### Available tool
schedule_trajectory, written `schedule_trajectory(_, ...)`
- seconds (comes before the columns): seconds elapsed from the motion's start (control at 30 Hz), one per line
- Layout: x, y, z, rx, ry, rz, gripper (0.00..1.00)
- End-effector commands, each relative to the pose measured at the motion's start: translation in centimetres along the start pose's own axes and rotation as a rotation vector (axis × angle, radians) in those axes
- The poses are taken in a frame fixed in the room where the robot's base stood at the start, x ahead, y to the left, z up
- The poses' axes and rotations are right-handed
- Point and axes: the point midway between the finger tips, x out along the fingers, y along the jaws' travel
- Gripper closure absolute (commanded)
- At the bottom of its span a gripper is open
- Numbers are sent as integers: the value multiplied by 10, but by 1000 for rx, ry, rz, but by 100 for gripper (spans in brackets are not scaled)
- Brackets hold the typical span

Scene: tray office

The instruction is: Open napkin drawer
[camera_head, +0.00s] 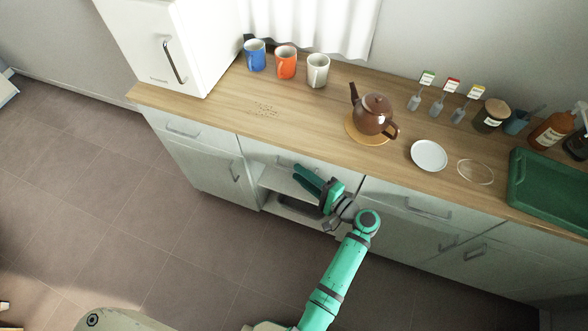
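A row of drawer fronts runs under the wooden counter. The left drawer (183,126), the middle drawer (262,153) and the right drawer (418,203) each have a bar handle and look shut. No napkin label is readable, so I cannot tell which is the napkin drawer. My green gripper (308,182) is in front of the middle drawer, just below and right of its handle, and hides part of the front. I cannot tell whether it touches the handle or whether its fingers are apart. Nothing is visible in it.
An open shelf (284,184) lies below the middle drawer. On the counter (230,99) stand several mugs, a brown teapot (373,114), a white plate (429,155) and a green tray (517,179). A white cabinet (180,45) is at left. The tiled floor at left is clear.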

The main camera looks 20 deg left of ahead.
Motion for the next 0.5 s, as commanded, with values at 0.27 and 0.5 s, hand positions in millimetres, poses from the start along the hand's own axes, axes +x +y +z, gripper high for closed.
schedule_trajectory(0.27, 31, 0, 2, -1, -4, 1, 73)
schedule_trajectory(0.5, 36, 0, 2, -1, -3, 1, 73)
